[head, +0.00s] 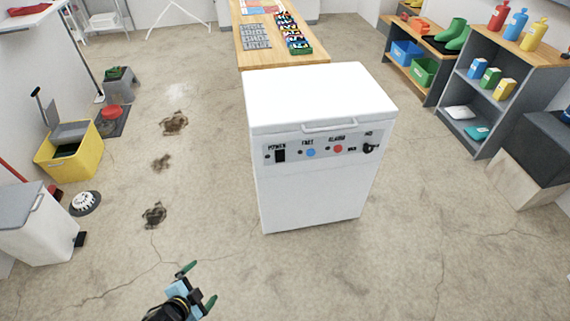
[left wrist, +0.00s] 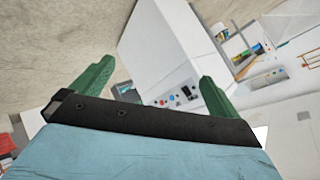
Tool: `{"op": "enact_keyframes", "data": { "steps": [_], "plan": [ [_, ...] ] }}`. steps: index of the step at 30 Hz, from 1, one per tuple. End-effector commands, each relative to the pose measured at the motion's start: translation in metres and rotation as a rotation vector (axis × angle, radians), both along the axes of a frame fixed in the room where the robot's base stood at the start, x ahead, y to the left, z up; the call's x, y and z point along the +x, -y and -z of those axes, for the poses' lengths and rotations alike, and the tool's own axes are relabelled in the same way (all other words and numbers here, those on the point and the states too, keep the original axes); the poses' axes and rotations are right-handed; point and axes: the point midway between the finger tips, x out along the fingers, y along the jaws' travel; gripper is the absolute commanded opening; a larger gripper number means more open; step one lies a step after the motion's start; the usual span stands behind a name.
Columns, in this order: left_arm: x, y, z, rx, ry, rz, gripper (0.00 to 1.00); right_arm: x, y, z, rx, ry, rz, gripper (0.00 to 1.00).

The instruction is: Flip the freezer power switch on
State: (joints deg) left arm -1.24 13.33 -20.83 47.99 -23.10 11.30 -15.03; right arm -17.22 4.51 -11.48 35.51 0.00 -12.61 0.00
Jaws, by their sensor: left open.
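A white chest freezer (head: 315,195) stands in the middle of the head view, lid shut. Its front panel (head: 325,147) carries a black power switch (head: 280,155) at the left end, a blue button (head: 310,153), a red button (head: 338,149) and a black knob (head: 369,148) at the right. I cannot tell the switch's position. My left gripper (head: 200,284) is open and empty, low and left in front of the freezer, well apart from it. In the left wrist view the freezer (left wrist: 165,50) shows tilted beyond the open green fingers (left wrist: 152,88). My right gripper is not in view.
A wooden table (head: 280,55) stands behind the freezer. Shelves (head: 500,75) line the right. A yellow bin (head: 70,155) and a white bin (head: 35,225) stand at the left. Dark stains (head: 154,215) mark the floor. The floor before the freezer is clear.

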Motion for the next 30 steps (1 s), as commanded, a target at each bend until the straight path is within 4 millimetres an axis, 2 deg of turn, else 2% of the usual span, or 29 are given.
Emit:
{"op": "enact_keyframes", "data": {
  "steps": [1, 2, 3, 6, 9, 12, 16, 23, 30],
  "plan": [
    [-0.056, -0.008, 0.039, -0.055, -0.165, -0.158, 1.00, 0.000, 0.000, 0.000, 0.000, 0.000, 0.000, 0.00],
    [-0.086, -0.012, 0.056, -0.080, -0.250, -0.244, 1.00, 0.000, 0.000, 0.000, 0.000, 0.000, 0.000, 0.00],
    [-0.125, -0.016, 0.076, -0.110, -0.355, -0.353, 1.00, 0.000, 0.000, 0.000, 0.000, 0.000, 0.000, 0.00],
    [-0.213, -0.019, 0.108, -0.158, -0.574, -0.579, 1.00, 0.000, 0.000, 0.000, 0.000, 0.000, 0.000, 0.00],
    [-0.278, -0.016, 0.122, -0.186, -0.723, -0.738, 1.00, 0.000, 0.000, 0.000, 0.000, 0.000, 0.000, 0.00],
    [-0.318, -0.013, 0.127, -0.197, -0.812, -0.833, 1.00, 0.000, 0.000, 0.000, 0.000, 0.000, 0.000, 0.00],
    [-0.336, -0.011, 0.129, -0.202, -0.854, -0.880, 1.00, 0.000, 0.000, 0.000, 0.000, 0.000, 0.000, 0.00],
    [-0.336, -0.011, 0.129, -0.201, -0.854, -0.879, 0.99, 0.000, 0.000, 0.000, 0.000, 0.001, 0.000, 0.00],
    [-0.335, -0.011, 0.129, -0.201, -0.852, -0.876, 0.67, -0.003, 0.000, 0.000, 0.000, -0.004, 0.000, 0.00]
  ]
}}
